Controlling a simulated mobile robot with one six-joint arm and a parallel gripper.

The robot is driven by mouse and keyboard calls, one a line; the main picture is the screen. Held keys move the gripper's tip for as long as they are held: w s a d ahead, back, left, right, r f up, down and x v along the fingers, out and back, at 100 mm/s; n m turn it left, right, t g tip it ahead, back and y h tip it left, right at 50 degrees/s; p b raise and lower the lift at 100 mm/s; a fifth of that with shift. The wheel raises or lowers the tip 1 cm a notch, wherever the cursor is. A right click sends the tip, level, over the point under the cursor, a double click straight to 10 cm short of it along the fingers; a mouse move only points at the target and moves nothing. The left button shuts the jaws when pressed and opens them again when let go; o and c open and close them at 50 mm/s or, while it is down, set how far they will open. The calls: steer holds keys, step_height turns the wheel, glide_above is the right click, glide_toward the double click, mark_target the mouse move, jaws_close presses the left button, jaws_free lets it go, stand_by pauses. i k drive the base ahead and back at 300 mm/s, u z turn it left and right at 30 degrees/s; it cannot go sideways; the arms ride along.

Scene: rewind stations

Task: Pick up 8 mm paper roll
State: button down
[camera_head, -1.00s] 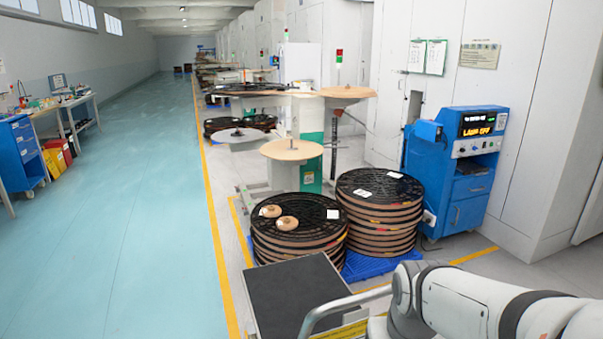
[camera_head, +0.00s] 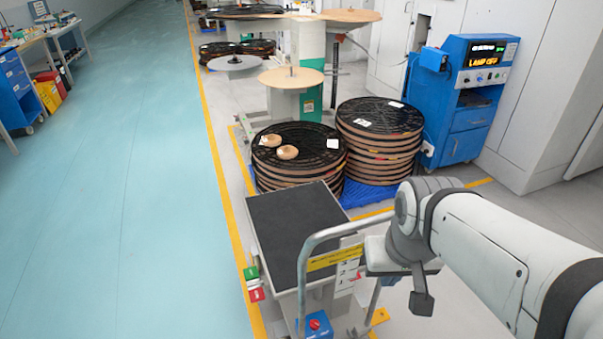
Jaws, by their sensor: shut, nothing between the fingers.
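Two small tan paper rolls lie flat on the black top of the left reel stack (camera_head: 312,160): one roll (camera_head: 271,140) is further back and the other roll (camera_head: 287,152) is just in front and to its right. Their widths cannot be read, so I cannot tell which is 8 mm. A white label lies to their right on the same top. My gripper (camera_head: 421,301) hangs at the end of my arm, low and right of the cart handle, well apart from the rolls. It looks shut and empty; much of it is hard to make out.
A cart with a dark flat top (camera_head: 290,225) and a grey handle (camera_head: 303,262) stands before the left stack. A second reel stack (camera_head: 380,145) stands right of it, near a blue cabinet (camera_head: 466,105). A round tan table (camera_head: 290,77) is behind. The teal floor on the left is clear.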

mark_target(271, 139)
steer(key=z, duration=0.05)
steer(key=k, duration=1.7)
steer(key=u, duration=1)
steer(key=i, duration=5.4)
